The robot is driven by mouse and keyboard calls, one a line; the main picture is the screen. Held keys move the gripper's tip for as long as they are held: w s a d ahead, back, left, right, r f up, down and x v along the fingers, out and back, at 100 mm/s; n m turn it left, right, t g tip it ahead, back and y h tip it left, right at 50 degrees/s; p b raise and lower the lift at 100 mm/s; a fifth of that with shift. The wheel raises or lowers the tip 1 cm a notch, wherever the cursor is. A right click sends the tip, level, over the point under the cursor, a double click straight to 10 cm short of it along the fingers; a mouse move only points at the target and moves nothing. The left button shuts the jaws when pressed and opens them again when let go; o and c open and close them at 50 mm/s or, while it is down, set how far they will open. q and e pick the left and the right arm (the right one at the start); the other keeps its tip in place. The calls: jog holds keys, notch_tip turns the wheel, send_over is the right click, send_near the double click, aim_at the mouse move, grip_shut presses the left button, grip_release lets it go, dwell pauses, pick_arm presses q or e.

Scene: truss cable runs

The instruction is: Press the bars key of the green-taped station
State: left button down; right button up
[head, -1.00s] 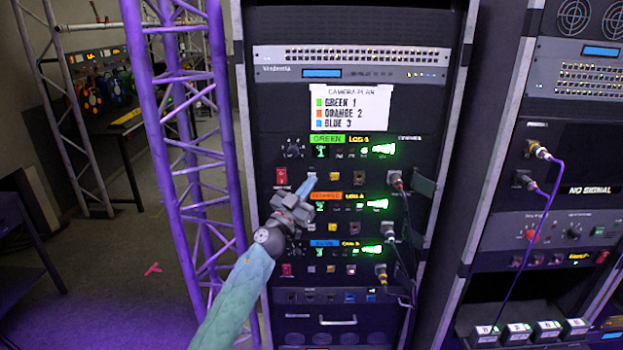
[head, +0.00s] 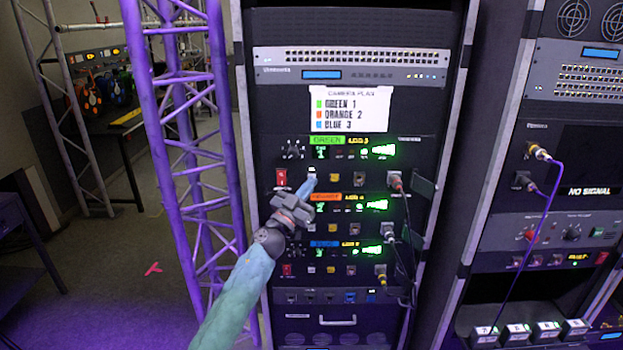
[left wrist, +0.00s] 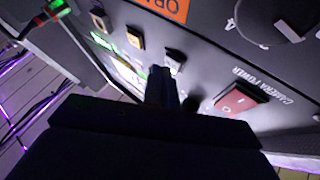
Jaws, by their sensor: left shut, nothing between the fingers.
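The green-taped station is the top unit of the rack stack, with its green label (head: 327,140) above a row of keys. Its pale bars key (head: 311,169) is left of a yellow key (head: 334,177). My left gripper (head: 311,183) is shut and empty, with its tips at the lower edge of the pale key. In the left wrist view the shut fingertips (left wrist: 162,78) point at the same pale key (left wrist: 175,58). I cannot tell whether they touch it. My right gripper is not in view.
A red power switch (head: 281,179) is left of the key; it also shows in the left wrist view (left wrist: 238,99). The orange label (head: 325,197) and its station sit just below. Cables hang at the right. A purple truss (head: 190,150) stands left of the rack.

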pick_arm(q)
jog(key=shift+s, duration=0.3)
jog(key=s+p, duration=0.3)
jog(key=s, duration=0.3)
dwell(0.5)
